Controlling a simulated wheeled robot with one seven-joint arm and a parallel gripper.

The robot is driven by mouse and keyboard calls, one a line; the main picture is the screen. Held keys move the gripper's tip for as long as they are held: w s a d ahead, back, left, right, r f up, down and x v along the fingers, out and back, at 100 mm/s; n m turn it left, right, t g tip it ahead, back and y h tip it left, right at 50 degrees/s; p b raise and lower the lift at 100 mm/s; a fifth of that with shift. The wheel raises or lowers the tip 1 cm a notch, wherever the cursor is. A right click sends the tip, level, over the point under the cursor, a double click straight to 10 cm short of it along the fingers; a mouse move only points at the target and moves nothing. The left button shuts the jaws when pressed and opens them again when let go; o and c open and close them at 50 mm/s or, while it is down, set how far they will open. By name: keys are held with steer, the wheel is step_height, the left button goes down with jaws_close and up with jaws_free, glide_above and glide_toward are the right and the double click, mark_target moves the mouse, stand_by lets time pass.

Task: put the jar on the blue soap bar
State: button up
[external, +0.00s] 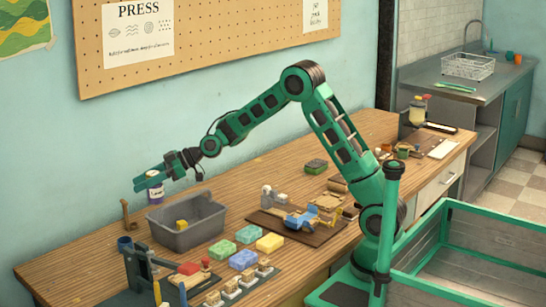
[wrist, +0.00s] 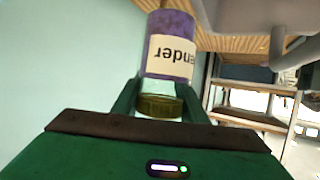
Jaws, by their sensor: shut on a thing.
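The jar (external: 155,192) has a purple body and a white label. My gripper (external: 149,183) is shut on it and holds it in the air above the back left of the table, behind the grey bin. In the wrist view the jar (wrist: 168,48) sits between my two fingers (wrist: 160,98), its gold lid towards my palm and the label letters "ender" upside down. The blue soap bar (external: 243,260) lies flat on the table, in front and to the right of the bin. Nothing lies on its top. It does not clearly show in the wrist view.
The grey bin (external: 187,236) holds a yellow item. Green bars (external: 249,233) and a yellow bar (external: 269,243) lie close to the blue one. A tray of small blocks (external: 240,286) is in front. A dark board (external: 295,229) with a blue and yellow object is to the right.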

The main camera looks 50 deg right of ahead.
steer(key=shift+s+a+r, duration=0.5)
steer(key=shift+a, duration=0.1)
